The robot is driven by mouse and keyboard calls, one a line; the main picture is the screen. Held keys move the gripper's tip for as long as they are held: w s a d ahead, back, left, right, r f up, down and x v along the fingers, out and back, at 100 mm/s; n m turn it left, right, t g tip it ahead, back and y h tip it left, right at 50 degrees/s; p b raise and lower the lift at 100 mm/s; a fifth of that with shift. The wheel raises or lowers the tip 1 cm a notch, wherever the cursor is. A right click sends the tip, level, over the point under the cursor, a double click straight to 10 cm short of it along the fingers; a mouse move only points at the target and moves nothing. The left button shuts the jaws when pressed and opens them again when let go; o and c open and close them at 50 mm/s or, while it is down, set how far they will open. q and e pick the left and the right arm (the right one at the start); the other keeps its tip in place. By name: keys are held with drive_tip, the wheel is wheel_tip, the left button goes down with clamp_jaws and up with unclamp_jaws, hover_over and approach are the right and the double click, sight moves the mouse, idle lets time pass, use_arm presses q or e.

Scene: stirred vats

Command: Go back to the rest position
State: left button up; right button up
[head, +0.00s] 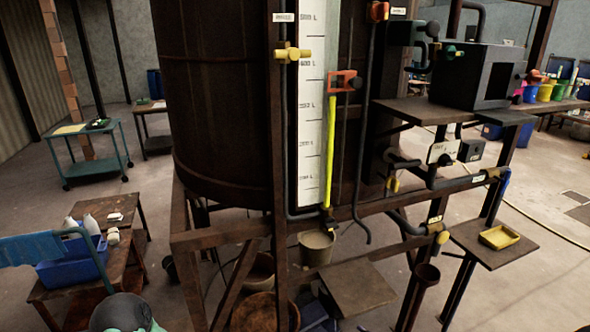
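Neither of my grippers shows in the head view, so I cannot see whether they are open, shut or holding anything. A large dark rusty vat (215,90) stands on a metal frame in the middle. A white level gauge (312,150) with litre marks runs up its front, with a yellow-green strip (330,150) in its lower part. A yellow valve (293,54) sits near the gauge's upper left, and an orange-red clamp-like piece (343,82) is at its right.
A dark box-shaped machine (478,76) stands on a shelf at the right. A yellow tray (499,237) lies on a lower shelf. A blue crate (72,265) with bottles is on a wooden bench at lower left. Bare floor (535,290) shows at lower right.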

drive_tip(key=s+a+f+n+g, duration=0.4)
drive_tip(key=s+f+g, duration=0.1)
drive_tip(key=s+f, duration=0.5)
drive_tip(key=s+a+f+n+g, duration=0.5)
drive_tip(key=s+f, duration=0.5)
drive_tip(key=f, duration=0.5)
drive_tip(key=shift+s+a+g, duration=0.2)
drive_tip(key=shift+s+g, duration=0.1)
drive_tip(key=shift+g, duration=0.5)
